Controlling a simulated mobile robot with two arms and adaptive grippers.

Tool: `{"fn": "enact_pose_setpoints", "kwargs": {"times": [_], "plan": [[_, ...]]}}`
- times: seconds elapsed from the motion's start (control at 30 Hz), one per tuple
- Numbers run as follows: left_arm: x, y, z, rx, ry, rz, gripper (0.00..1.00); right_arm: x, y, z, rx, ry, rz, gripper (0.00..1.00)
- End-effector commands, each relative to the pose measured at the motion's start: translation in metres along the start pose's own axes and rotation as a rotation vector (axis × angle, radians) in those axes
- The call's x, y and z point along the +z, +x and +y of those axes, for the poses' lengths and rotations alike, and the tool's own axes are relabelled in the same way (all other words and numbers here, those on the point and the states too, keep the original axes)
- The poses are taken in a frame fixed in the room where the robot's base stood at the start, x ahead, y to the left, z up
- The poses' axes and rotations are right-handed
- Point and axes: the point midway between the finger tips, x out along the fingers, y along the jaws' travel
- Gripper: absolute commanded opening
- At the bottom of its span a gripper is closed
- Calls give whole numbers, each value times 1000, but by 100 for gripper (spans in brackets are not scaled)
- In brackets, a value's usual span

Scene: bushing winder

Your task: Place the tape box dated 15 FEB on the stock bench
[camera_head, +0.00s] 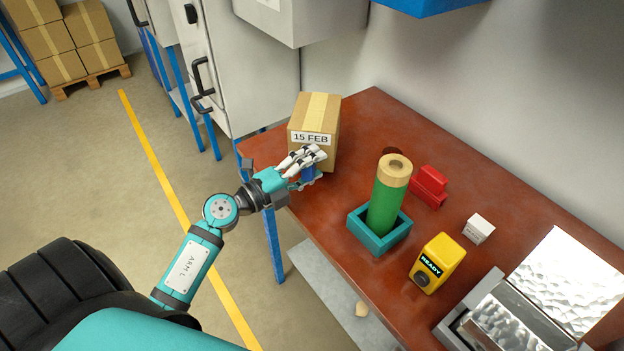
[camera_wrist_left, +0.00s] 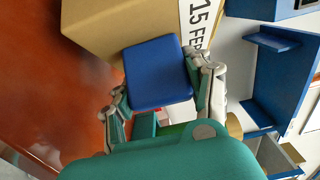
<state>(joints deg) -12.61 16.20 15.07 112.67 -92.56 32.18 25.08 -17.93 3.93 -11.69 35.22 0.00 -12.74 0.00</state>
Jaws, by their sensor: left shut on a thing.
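The tape box (camera_head: 318,112) is a brown carton with a pale tape strip and a white label reading 15 FEB. It is at the far left end of the red-brown bench (camera_head: 375,125); I cannot tell whether its base touches the top. My left gripper (camera_head: 307,166) is at the box's label side, shut on a blue block at its front. In the left wrist view the fingers (camera_wrist_left: 160,88) flank this blue block (camera_wrist_left: 158,72), with the box (camera_wrist_left: 130,25) right behind it. The fingers hide part of the box's lower front. My right gripper is out of view.
On the bench stand a green roll (camera_head: 386,200) in a teal holder (camera_head: 362,240), a red block (camera_head: 430,185), a small white box (camera_head: 479,228), a yellow READY unit (camera_head: 437,262) and a metal machine (camera_head: 510,315). Grey cabinets (camera_head: 245,70) stand behind. Cartons (camera_head: 60,40) sit on a pallet.

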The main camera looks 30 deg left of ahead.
Motion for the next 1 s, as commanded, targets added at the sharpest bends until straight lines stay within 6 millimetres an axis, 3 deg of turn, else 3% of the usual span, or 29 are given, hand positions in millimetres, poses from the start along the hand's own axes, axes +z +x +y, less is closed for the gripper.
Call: {"fn": "enact_pose_setpoints", "kwargs": {"times": [0.03, 0.2, 0.67, 0.7, 0.77, 1.0], "plan": [[0, 0, 12, -3, -3, -3, 0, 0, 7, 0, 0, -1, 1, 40], [0, 0, 33, -4, 0, -3, 0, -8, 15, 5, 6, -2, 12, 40], [0, 0, 39, -3, 2, -1, 0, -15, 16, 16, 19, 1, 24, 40], [0, 0, 40, 1, -1, 0, 56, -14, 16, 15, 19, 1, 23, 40], [0, 0, 40, 1, -1, 0, 61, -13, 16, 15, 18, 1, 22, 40], [0, 0, 39, 1, -1, 0, 61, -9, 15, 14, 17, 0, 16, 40]]}}
